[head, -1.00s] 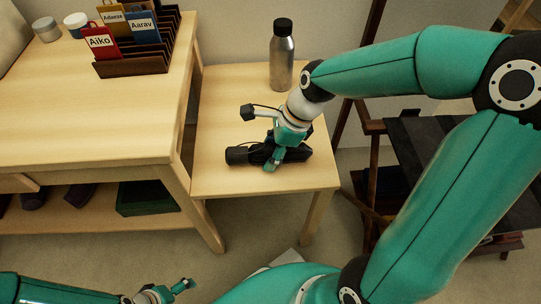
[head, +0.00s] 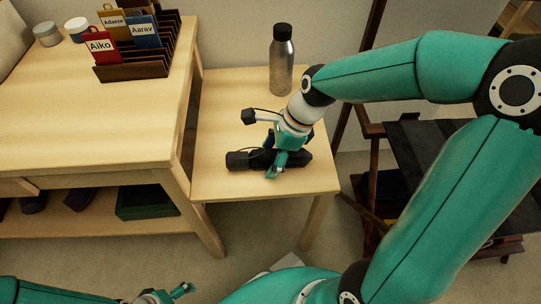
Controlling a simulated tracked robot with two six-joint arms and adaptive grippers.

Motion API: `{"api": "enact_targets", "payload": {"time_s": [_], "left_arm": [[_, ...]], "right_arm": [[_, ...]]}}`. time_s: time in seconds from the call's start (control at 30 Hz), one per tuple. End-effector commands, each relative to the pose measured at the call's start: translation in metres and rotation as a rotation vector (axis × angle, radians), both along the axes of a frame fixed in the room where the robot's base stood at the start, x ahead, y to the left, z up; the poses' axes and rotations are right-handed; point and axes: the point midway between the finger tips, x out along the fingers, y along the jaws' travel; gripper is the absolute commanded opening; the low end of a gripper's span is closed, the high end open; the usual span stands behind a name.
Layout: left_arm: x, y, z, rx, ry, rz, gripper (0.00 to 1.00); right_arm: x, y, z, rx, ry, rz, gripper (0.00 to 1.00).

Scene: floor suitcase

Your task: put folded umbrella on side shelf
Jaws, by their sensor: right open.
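The folded umbrella (head: 240,160), black and compact, lies sideways on the light wood side shelf (head: 235,110), near its front edge. My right gripper (head: 276,160) is open, its fingers at the umbrella's middle and hiding part of it. I cannot tell whether the fingers still touch the umbrella. My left gripper (head: 180,291) is at the bottom edge, low over the floor, only partly in view.
A metal bottle (head: 281,65) with a black cap stands at the back of the side shelf.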

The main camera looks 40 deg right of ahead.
Motion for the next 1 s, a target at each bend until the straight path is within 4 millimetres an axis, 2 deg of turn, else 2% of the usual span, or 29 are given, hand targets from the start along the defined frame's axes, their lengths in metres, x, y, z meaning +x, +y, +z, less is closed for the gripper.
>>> {"api": "enact_targets", "payload": {"time_s": [0.5, 0.7, 1.0], "left_arm": [[0.000, 0.000, 0.041, 0.000, 0.000, 0.000, 0.91], [0.000, 0.000, 0.046, 0.000, 0.000, 0.000, 0.91], [0.000, 0.000, 0.046, 0.000, 0.000, 0.000, 0.91]], "right_arm": [[-0.017, -0.031, 0.090, -0.001, -0.003, -0.003, 0.77], [-0.022, -0.037, 0.106, -0.001, -0.002, -0.001, 0.77], [-0.023, -0.038, 0.107, 0.000, 0.000, 0.000, 0.77]]}}
